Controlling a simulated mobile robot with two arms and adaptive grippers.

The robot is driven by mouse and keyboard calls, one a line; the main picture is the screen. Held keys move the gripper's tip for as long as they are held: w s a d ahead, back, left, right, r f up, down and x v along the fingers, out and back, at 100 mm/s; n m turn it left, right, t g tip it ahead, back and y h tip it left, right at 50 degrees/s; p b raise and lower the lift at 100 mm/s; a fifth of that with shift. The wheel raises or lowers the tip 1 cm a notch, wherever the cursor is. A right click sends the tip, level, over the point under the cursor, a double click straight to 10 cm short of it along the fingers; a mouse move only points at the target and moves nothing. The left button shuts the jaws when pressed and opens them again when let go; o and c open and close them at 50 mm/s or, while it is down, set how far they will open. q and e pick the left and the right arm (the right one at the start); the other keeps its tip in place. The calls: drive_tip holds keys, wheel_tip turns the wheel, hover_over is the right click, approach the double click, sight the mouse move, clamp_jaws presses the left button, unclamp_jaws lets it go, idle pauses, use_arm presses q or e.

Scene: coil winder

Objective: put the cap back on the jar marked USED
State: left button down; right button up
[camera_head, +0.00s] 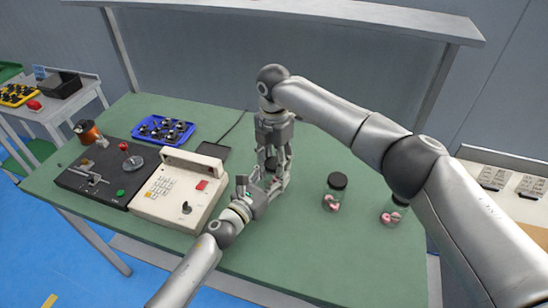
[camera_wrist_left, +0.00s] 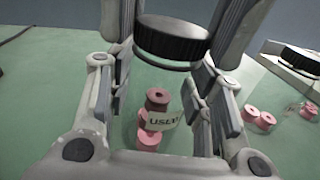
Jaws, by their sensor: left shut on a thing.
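The jar marked USED (camera_wrist_left: 158,123) is clear, with pink and brown spools inside and a white label. It stands upright between the fingers of my left gripper (camera_head: 264,187), which is shut on it. The black cap (camera_wrist_left: 172,42) is directly above the jar mouth, level or nearly so; I cannot tell whether it touches the rim. My right gripper (camera_head: 275,174) points straight down from above, with its fingers on both sides of the cap, shut on it. In the head view the grippers hide most of the jar.
The beige winder console (camera_head: 178,190) is close on the left. A blue tray (camera_head: 163,131) lies behind it. The green table front is clear.

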drive_tip(key=c, duration=0.6)
drive_tip(key=m, duration=0.5)
drive_tip(key=shift+m, duration=0.4)
drive_tip(key=m, duration=0.7)
drive_tip(key=shift+f, duration=0.1)
drive_tip(key=m, duration=1.2)
drive_tip(key=shift+m, duration=0.4)
drive_tip(key=o, duration=1.1)
drive_tip(key=shift+o, duration=0.2)
